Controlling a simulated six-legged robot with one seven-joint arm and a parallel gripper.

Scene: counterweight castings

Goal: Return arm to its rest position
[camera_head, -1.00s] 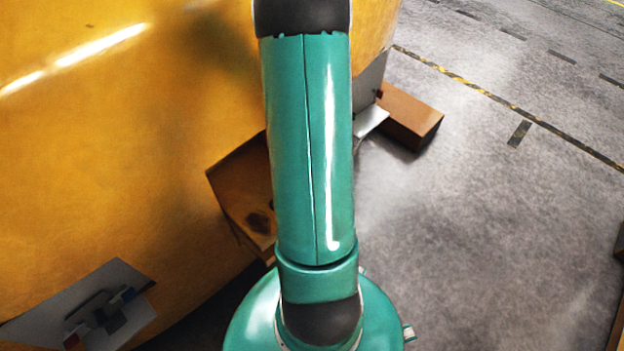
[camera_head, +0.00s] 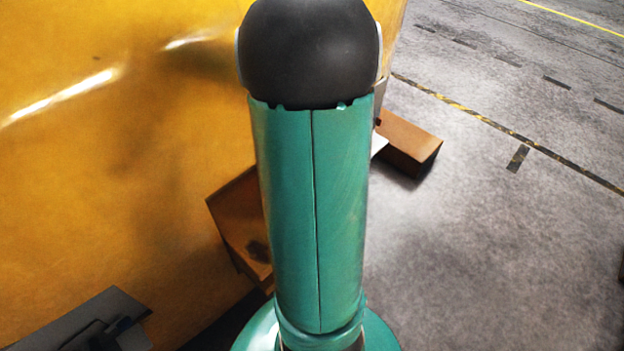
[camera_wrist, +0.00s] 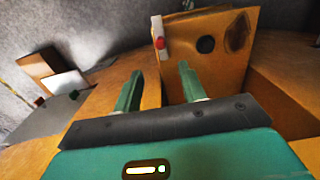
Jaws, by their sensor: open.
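My gripper (camera_wrist: 158,88) shows in the wrist view with its two green fingers apart and nothing between them. Beyond the fingers is an orange-brown block face (camera_wrist: 208,50) with a dark round hole and a small white and red fitting. I cannot tell whether the fingers touch anything. In the head view my green arm rises through the middle with a black joint at the top; my gripper is not seen there.
A large yellow-orange casting (camera_head: 110,160) fills the left of the head view. A brown bracket (camera_head: 240,225) and a brown block (camera_head: 408,145) stand near my arm. A dark grey plate (camera_head: 85,325) is at lower left. Grey floor (camera_head: 480,240) on the right is clear.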

